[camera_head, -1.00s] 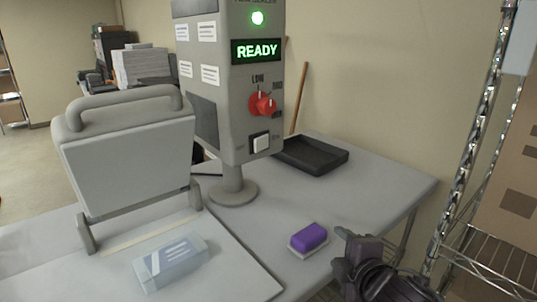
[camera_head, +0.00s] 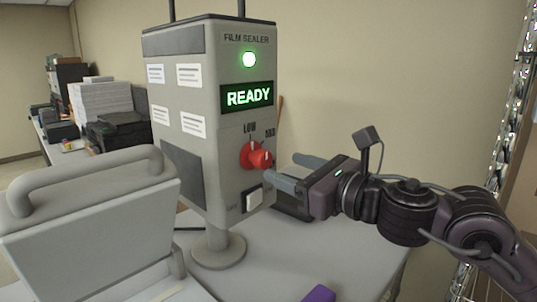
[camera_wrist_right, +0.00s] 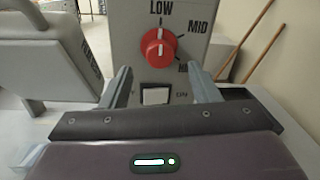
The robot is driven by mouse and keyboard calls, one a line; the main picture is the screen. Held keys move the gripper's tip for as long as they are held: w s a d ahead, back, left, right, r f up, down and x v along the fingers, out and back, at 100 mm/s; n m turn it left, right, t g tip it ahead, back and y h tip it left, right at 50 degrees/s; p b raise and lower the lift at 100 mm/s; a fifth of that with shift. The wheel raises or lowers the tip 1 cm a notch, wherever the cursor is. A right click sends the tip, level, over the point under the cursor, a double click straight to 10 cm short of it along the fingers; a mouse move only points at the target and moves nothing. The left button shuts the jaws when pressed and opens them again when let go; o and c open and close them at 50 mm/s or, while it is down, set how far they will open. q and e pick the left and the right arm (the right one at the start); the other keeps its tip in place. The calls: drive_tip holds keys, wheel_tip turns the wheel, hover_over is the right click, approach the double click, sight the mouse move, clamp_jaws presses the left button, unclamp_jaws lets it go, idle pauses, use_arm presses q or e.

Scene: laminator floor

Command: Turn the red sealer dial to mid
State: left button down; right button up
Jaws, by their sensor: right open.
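The red sealer dial (camera_head: 257,155) is on the front panel of the grey film sealer (camera_head: 190,110). In the right wrist view the dial (camera_wrist_right: 158,47) has LOW above it, MID to its upper right and a partly hidden label at lower right. Its white marks stand near the top, toward LOW. My right gripper (camera_head: 289,170) is open and empty, just right of the dial in the head view. In the wrist view its two fingers (camera_wrist_right: 163,86) stand apart, below and to either side of the dial, not touching it. My left gripper is not in view.
A white rocker switch (camera_head: 253,199) sits below the dial. A green lamp (camera_head: 249,59) and a READY display (camera_head: 249,96) are lit above it. The hinged grey press (camera_head: 90,215) stands left. A black tray (camera_head: 294,205) lies behind my gripper. A purple block (camera_head: 319,293) is at the bottom edge.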

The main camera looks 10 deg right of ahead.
sight(267, 161)
drive_tip(key=p+x, duration=0.1)
drive_tip(key=x, duration=0.3)
drive_tip(key=shift+w+a+r, duration=0.1)
drive_tip(key=shift+w+a, duration=0.1)
drive_tip(key=shift+w, duration=0.1)
drive_tip(key=shift+w+a+p, duration=0.2)
drive_tip(key=shift+w+p, duration=0.1)
drive_tip(key=shift+p, duration=0.05)
drive_tip(key=shift+w, duration=0.1)
drive_tip(key=c, duration=1)
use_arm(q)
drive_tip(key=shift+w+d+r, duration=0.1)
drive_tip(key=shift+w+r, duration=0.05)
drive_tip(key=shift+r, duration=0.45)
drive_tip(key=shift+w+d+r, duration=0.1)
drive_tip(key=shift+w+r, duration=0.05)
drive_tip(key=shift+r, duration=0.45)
